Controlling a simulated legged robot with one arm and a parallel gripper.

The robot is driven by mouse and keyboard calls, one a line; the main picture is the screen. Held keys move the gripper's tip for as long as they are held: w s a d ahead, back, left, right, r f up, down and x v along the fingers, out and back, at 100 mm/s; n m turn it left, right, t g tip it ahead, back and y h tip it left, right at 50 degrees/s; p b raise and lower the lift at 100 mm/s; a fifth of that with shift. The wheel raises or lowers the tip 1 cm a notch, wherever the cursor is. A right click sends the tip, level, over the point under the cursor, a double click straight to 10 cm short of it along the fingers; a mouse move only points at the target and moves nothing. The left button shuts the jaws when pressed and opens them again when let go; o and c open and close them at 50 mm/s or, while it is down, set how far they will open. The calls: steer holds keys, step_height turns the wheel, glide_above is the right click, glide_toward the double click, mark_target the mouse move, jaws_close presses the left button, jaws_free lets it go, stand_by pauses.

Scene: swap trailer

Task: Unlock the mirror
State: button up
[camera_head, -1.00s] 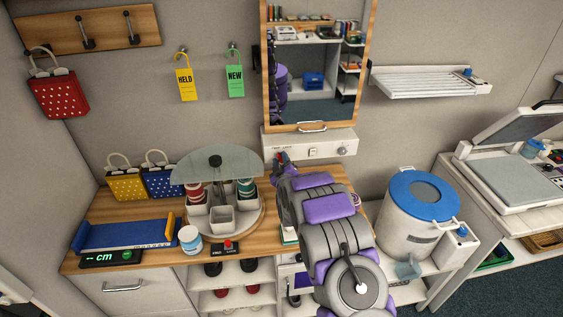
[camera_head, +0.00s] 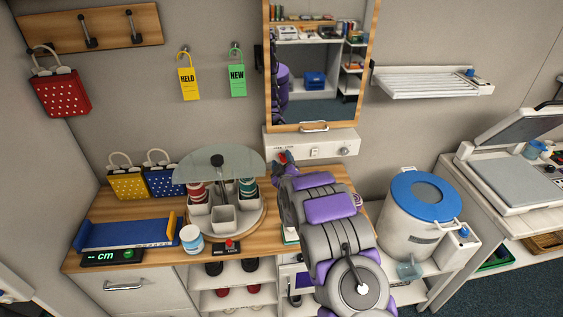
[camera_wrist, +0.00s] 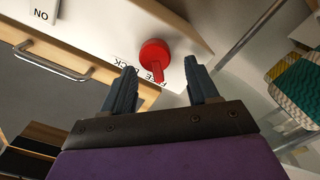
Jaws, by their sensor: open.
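The mirror (camera_head: 318,65) hangs on the wall in a wooden frame, with a metal handle (camera_head: 314,127) at its lower edge. Below it is a white lock panel (camera_head: 330,144) with a switch and a round knob on its front. A red lock knob (camera_wrist: 155,54) with a pointer sits on the panel's left part; lettering beside it is partly covered. In the wrist view my gripper (camera_wrist: 160,90) is open, its two fingers on either side of the red knob's pointer, apart from the knob. In the head view my arm hides most of the gripper.
A round carousel (camera_head: 225,222) with a glass top stands on the wooden counter left of my arm. A white bin with a blue lid (camera_head: 424,195) stands to the right. A folding rack (camera_head: 432,82) is on the wall.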

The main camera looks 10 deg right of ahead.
steer(key=s, duration=1.7)
steer(key=shift+p, duration=0.45)
steer(key=shift+a, duration=0.1)
steer(key=s+r+m+g+b, duration=0.1)
steer(key=s+g, duration=0.5)
steer(key=s, duration=1)
steer(key=s+d+r+m+g+b, duration=0.1)
steer(key=s+r+m+g, duration=0.3)
steer(key=s, duration=1.2)
steer(key=s+d+r+m+g+b, duration=0.1)
steer(key=s+r+m+g+b, duration=0.1)
steer(key=s+r+g, duration=0.3)
steer(key=s+m+g, duration=0.1)
steer(key=s+g, duration=0.3)
steer(key=s, duration=0.7)
steer(key=shift+r+g, duration=0.35)
steer(key=shift+g, duration=0.05)
